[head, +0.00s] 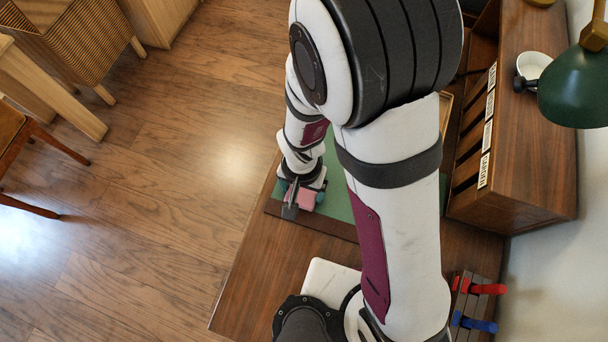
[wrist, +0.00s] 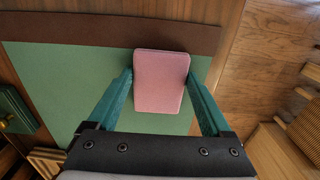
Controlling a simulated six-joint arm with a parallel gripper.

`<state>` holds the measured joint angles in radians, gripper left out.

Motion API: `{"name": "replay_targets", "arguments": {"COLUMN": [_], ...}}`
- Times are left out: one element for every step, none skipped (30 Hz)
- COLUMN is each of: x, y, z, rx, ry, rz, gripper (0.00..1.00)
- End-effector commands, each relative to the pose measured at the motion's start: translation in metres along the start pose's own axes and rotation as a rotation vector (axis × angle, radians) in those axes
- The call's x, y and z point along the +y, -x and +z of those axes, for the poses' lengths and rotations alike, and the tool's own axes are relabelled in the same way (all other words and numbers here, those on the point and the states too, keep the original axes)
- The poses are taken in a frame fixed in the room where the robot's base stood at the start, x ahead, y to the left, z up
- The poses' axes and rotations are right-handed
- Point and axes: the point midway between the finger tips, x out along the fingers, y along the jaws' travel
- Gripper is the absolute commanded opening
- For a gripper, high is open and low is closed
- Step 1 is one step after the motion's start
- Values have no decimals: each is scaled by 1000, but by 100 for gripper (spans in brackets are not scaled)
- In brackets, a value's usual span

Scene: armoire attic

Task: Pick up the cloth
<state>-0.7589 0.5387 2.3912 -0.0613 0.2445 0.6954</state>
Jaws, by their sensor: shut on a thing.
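The cloth (wrist: 161,84) is a pink, folded block-like pad. In the wrist view it sits between the two teal fingers of my gripper (wrist: 160,75), which are shut on its left and right sides. In the head view the gripper (head: 302,196) is at the left end of the green desk mat, with a bit of the pink cloth (head: 306,197) showing between the fingers. My arm hides part of the mat. I cannot tell whether the cloth touches the mat or is just above it.
The green mat (wrist: 60,85) with a brown border lies on the wooden desk (head: 262,262). Red and blue handled tools (head: 476,305) lie front right. Open floor lies left.

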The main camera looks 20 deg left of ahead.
Motion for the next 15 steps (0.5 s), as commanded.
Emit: {"name": "replay_targets", "arguments": {"x": [0,0,0,0,0,-1,-1,-1,-1,-1,-1,4,12,19,28], "y": [0,0,2,3,6,10,13,18,25,31,38,46,49,53,58], "z": [0,0,0,0,0,-1,-1,-1,-1,-1,-1,-2,-4,-5,-7], "rx": [0,0,1,1,1,2,2,3,4,4,5,3,3,2,3], "ry": [0,0,0,0,0,0,0,0,-1,-1,0,-4,-6,-8,-8], "rz": [0,0,0,-1,-1,-2,-2,-3,-4,-4,-4,-3,-3,-2,-2], "gripper": [22,22,22,22,22,22,22,22,22,22,22,22,22,21,22]}}
